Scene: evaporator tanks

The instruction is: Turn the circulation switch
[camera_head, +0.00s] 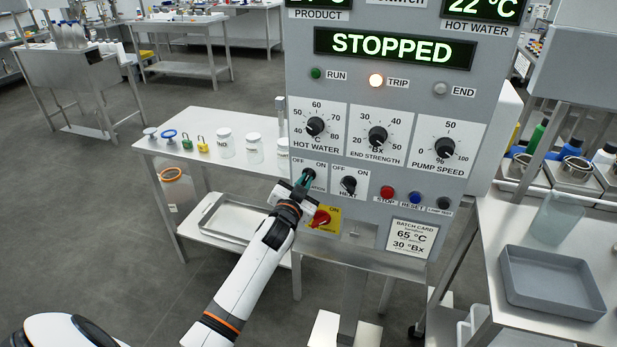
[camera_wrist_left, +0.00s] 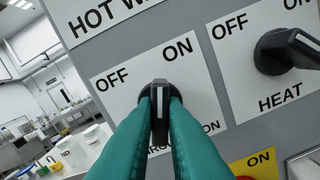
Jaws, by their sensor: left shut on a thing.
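The circulation switch (camera_wrist_left: 160,118) is a black knob with a white line, on a white plate marked OFF and ON on the grey control panel. In the left wrist view its white line points up, between the two words. My left gripper (camera_head: 306,179) has its green fingers closed on either side of the knob; these fingers fill the lower middle of the left wrist view (camera_wrist_left: 160,100). The fingers hide part of the CIRCULATION label. My right gripper is not in view.
The HEAT knob (camera_head: 348,185) is close to the right of the switch. A red knob on a yellow plate (camera_head: 320,218) is just below. Stop and reset buttons (camera_head: 387,192) sit further right. Jars (camera_head: 254,148) stand on a table at left; a grey tray (camera_head: 550,281) is at right.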

